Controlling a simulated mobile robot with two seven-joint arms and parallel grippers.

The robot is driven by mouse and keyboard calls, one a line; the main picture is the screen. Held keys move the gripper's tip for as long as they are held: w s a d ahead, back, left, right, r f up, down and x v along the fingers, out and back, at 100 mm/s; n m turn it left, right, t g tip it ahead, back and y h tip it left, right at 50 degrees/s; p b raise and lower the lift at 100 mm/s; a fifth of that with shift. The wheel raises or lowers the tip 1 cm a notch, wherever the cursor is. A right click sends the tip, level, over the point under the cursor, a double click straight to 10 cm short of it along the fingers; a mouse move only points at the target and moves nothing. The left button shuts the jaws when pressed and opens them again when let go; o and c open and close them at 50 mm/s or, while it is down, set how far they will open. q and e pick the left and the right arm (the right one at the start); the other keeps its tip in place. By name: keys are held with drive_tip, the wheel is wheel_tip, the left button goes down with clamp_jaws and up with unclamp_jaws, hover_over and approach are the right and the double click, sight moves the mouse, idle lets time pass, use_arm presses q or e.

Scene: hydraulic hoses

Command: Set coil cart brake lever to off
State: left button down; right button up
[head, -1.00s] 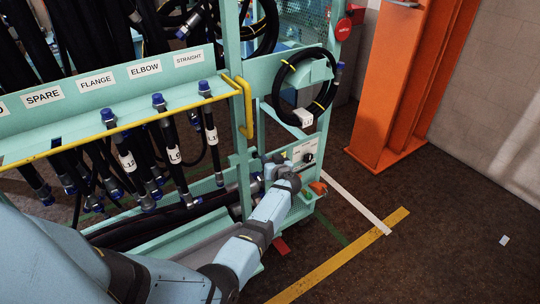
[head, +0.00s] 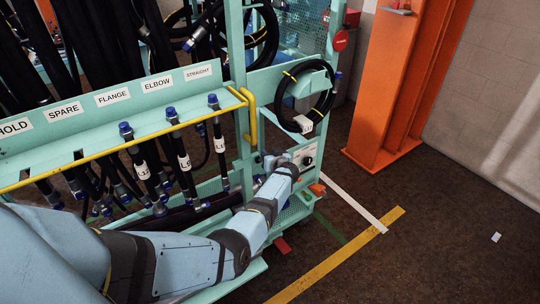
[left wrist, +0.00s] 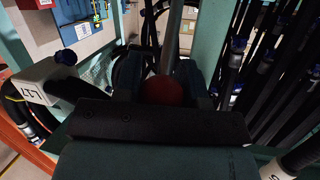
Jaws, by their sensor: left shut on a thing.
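The coil cart (head: 240,130) is a pale green frame with hoses on it. In the left wrist view my left gripper (left wrist: 163,82) is shut on a round red knob (left wrist: 162,92), which I take as the brake lever's end. A grey rod (left wrist: 173,40) shows beyond the knob; I cannot tell if it is the lever's shaft. In the head view the lever is hidden by my gripper and arm. My right gripper is not in view.
Hoses with blue caps hang below a yellow rail (head: 130,142). A black coiled hose (head: 303,97) hangs above the panel. An orange column (head: 405,85) stands to the right. The floor between has white and yellow stripes (head: 345,255) and is otherwise mostly open.

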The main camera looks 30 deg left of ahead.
use_arm(q)
drive_tip(key=shift+a, duration=0.2)
idle(0.4)
idle(0.3)
drive_tip(key=c, duration=0.7)
unclamp_jaws()
drive_tip(key=shift+s+a, duration=0.1)
drive_tip(key=shift+r, duration=0.1)
